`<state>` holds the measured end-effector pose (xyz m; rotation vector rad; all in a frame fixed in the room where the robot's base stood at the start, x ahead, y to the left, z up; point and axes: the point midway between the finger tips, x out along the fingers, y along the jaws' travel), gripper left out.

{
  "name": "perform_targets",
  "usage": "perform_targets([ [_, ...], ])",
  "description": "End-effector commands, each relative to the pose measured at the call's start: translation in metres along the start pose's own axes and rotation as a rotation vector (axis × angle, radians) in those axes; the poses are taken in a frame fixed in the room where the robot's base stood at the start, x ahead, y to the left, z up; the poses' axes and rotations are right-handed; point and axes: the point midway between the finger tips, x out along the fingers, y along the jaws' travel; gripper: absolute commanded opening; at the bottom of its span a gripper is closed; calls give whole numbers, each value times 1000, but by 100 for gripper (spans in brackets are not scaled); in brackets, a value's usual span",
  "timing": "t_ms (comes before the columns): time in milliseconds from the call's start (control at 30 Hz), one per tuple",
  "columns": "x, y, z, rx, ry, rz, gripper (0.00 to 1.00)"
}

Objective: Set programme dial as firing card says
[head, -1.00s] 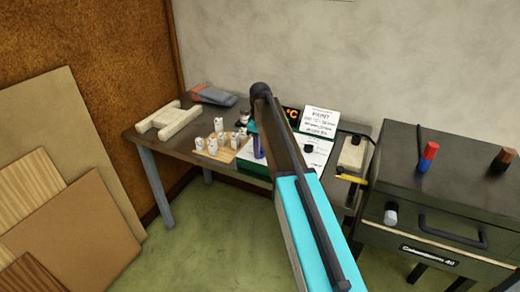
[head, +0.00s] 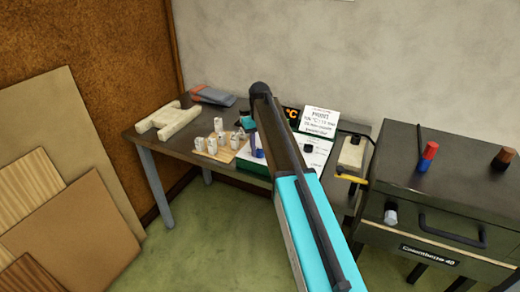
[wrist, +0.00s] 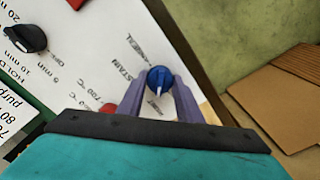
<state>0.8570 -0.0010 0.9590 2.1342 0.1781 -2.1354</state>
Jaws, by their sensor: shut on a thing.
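The programme dial (wrist: 159,77) is a round blue knob on a white control panel (wrist: 85,65). In the wrist view my gripper (wrist: 160,90) has its two purple fingers on either side of the dial, shut on it. A pale pointer line on the dial runs toward the bottom of the picture. Printed words stand around it, ANNEAL and STAIN among them; the lowest label is partly covered.
A black knob (wrist: 28,38) with minute marks and HOLD sits on the same panel. An orange °C display (head: 291,114) is by the card. Small white pieces (head: 213,143) stand left of the panel. A dark kiln-like box (head: 435,190) stands at right.

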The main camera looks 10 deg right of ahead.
Motion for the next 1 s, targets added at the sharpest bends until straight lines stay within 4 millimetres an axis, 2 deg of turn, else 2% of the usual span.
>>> perform_targets([
  [400, -1, -1, -1, 237, 2, 0, 10],
  [933, -1, 0, -1, 271, 3, 0, 10],
  [967, -1, 0, -1, 271, 3, 0, 34],
  [1000, -1, 0, -1, 270, 3, 0, 40],
])
